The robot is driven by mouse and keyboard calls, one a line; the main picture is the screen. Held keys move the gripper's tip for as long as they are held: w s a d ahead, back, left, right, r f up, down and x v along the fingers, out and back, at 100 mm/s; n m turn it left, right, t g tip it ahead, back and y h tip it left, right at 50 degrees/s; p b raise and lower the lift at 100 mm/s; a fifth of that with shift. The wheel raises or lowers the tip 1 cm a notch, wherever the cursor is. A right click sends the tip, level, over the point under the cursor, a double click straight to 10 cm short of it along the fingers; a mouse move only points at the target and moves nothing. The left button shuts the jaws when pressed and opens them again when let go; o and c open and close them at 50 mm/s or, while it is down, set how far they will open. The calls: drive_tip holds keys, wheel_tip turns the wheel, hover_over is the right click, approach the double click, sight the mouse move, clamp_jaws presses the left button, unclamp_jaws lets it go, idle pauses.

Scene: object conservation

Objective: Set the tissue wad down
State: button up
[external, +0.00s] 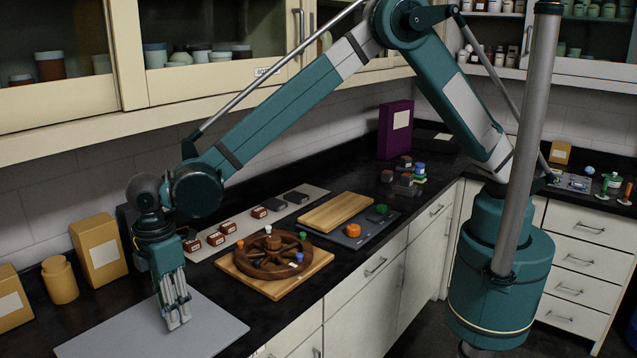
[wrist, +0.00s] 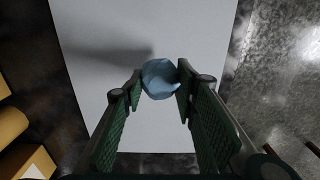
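My gripper (external: 175,322) points down over the grey mat (external: 120,335) at the front left of the counter. In the wrist view its two green fingers (wrist: 160,88) are closed against the sides of a pale blue tissue wad (wrist: 160,76). The wad sits at the fingertips, with the mat (wrist: 215,30) behind it. A soft shadow falls on the mat to the left. The wad cannot be made out in the external view, where the fingers hide it. Whether it touches the mat is hard to tell.
A brown wheel-shaped rack (external: 268,258) on a wooden board stands to the right of the mat. Several small labelled boxes (external: 216,238) lie behind it. A yellow box (external: 98,252) and a yellow jar (external: 60,281) stand at the left. The rest of the mat is bare.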

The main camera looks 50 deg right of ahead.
drive_tip(key=shift+f, duration=0.25)
drive_tip(key=shift+f, duration=1.75)
drive_tip(key=shift+f, duration=0.15)
drive_tip(key=o, duration=0.6)
drive_tip(key=shift+r, duration=0.2)
wheel_tip(320, 180, up, 12)
drive_tip(key=shift+o, duration=0.3)
